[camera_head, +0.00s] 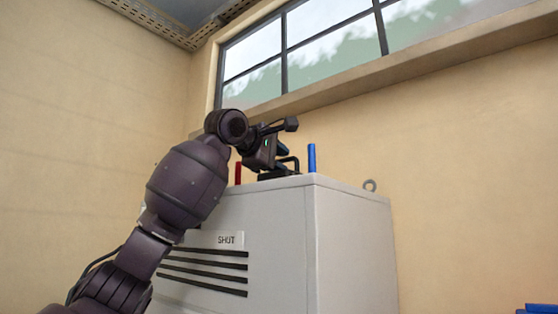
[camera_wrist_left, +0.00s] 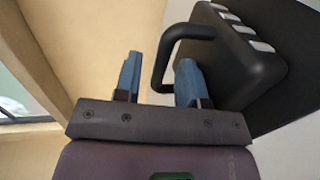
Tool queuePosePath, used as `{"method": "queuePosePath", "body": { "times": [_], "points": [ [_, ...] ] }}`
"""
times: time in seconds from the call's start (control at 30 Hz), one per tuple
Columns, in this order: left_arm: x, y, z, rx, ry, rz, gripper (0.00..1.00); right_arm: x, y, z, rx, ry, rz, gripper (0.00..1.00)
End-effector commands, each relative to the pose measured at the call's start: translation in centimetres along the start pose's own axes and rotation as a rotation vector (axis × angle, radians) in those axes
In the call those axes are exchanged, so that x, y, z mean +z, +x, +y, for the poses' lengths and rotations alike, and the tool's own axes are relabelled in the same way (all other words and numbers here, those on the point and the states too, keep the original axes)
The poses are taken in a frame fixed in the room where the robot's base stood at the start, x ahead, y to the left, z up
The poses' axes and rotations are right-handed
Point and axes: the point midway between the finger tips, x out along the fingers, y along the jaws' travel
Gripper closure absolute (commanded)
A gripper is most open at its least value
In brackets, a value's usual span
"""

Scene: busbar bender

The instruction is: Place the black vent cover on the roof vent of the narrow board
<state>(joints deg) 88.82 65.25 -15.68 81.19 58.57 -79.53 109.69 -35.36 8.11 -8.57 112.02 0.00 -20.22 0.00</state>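The black vent cover (camera_head: 279,174) shows low at the roof edge of the light grey cabinet (camera_head: 345,230), with its handle upward. In the left wrist view the cover (camera_wrist_left: 245,75) is a dark block with a looped handle (camera_wrist_left: 162,68) and several pale tabs along one side. My left gripper (camera_head: 282,150) is over the cabinet roof at the cover. Its blue fingertips (camera_wrist_left: 158,78) are apart, with the handle bar between them and gaps seemingly on both sides. The roof vent cannot be made out. My right gripper is out of view.
A red post (camera_head: 238,173) and a blue post (camera_head: 312,158) stand up from the roof on either side of the cover. A lifting eye (camera_head: 370,185) is at the right. The cabinet front has a "SHUT" label (camera_head: 228,239) and slots. A wall and window rise behind.

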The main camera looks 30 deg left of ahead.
Motion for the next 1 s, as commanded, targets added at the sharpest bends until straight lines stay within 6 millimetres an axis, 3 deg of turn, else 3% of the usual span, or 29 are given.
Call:
{"method": "queuePosePath", "body": {
  "times": [0.27,0.8,1.0],
  "points": [
    [0.0,-0.2,0.3,0.001,0.0,0.0,0.63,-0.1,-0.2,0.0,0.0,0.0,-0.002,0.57],
    [0.1,-9.5,0.1,0.003,0.001,-0.001,0.63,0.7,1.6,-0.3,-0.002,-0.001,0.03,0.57],
    [0.1,-11.6,0.2,0.002,0.001,0.0,0.63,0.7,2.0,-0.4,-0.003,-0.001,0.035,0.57]
  ]
}}
